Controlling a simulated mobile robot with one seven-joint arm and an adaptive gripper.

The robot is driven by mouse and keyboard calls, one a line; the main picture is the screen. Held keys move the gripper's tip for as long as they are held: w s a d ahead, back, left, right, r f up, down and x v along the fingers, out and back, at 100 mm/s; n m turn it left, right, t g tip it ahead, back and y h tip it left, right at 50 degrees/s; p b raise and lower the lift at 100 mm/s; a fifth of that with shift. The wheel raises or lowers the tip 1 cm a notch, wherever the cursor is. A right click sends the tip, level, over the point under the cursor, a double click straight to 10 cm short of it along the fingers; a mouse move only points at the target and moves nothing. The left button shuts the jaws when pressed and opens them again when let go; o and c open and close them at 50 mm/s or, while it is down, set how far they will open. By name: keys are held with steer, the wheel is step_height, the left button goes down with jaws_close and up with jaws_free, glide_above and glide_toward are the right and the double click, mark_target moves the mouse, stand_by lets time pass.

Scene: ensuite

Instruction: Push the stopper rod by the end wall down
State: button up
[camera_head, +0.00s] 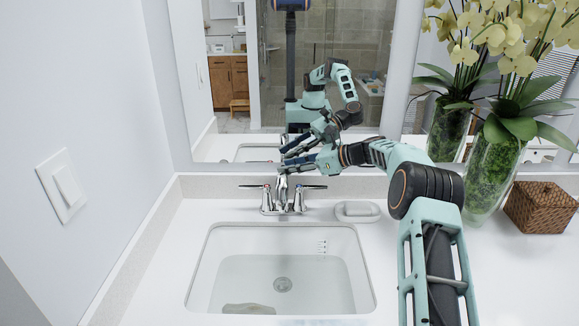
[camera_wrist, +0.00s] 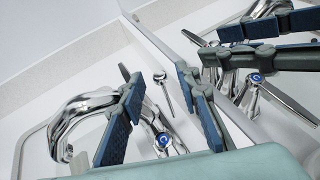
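The stopper rod (camera_wrist: 160,78) is a thin metal rod with a small round knob, standing behind the chrome faucet (camera_wrist: 75,115). In the wrist view it shows in the gap between my two blue-padded fingers, apart from both. My gripper (camera_wrist: 161,88) is open and empty, pointing toward the rod. In the head view my gripper (camera_head: 289,161) is above and behind the faucet (camera_head: 283,195), close to the mirror. The rod cannot be made out there, hidden by the faucet or my fingers. How high the rod stands is hard to tell.
The sink basin (camera_head: 282,268) lies in front of the faucet, with two lever handles beside the spout. A soap dish (camera_head: 357,211) stands right of it. The mirror (camera_head: 230,90) rises close behind and reflects my arm. A vase (camera_head: 492,165) and wicker basket (camera_head: 540,207) stand at right.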

steer(key=shift+a, duration=0.1)
jaws_close()
stand_by(0.3)
steer(key=shift+f, duration=1.5)
jaws_free()
steer(key=shift+r, duration=0.1)
